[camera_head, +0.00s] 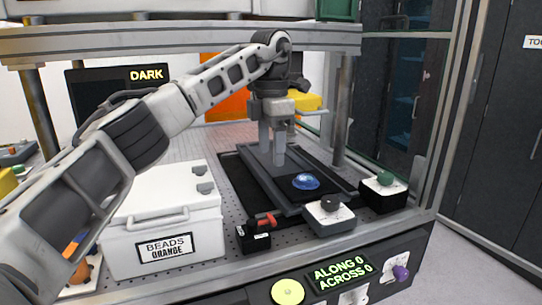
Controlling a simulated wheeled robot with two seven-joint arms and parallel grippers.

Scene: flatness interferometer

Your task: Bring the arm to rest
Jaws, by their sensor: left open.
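My left arm comes in from the left and reaches over the bench. My left gripper (278,145) points straight down above the dark sliding stage (268,176). Its two fingers look close together from this angle, and I see nothing held between them. A blue, shiny round disc (306,181) lies on the stage in front of the gripper, to its lower right, apart from the fingers. My right gripper is not in view.
A white box labelled BEADS ORANGE (165,222) stands left of the stage. Knobbed blocks (330,216) and a red-switch box (258,236) line the front edge. A frame beam (150,38) with posts spans above. A display reads ALONG 0 ACROSS 0 (342,273).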

